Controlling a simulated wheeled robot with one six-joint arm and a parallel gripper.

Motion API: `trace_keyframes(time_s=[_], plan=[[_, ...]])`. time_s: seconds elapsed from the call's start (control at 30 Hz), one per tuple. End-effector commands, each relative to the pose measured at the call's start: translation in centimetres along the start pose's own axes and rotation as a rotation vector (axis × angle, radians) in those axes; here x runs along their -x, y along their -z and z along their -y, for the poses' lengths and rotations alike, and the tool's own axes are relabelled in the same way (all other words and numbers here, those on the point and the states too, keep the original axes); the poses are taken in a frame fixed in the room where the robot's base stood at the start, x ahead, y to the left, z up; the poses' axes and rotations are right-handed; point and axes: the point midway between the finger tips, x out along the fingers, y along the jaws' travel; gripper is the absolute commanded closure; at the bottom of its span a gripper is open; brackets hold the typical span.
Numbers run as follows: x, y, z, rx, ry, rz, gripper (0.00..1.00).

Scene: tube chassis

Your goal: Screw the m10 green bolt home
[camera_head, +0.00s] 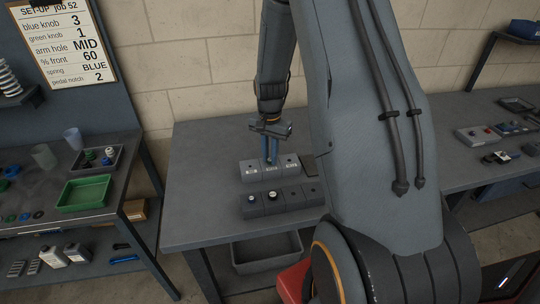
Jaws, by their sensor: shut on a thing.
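My gripper (271,161) points straight down over the middle of a light grey labelled block (257,179) on the middle table. Its two blue fingers are close together at the block's top, near the middle label. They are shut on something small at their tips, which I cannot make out. I cannot pick out a green bolt head; it may be hidden by the fingers. The labels on the block are too small to read surely.
A dark block row (296,199) in front holds two pale-topped pieces. A dark piece (309,165) lies right of the grey block. The table (205,190) is clear on the left. A grey bin (266,252) is below. A green tray (84,192) is on the left bench.

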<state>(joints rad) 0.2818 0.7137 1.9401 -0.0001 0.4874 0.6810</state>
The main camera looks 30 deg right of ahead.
Motion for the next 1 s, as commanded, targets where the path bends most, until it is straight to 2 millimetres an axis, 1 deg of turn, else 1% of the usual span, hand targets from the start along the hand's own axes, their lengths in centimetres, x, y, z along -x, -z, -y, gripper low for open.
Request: trace_keyframes(time_s=[0.17,0.27,0.5,0.6,0.7,1.0], plan=[[-0.11,-0.16,-0.09,0.000,-0.003,0.003,1.00],[-0.13,-0.16,-0.08,-0.047,-0.003,0.003,1.00],[-0.16,-0.15,-0.08,-0.332,-0.003,0.003,1.00],[-0.17,-0.15,-0.07,-0.413,-0.003,0.003,1.00],[-0.16,-0.15,-0.08,-0.447,-0.003,0.003,1.00],[-0.16,-0.15,-0.07,-0.461,-0.003,0.003,1.00]])
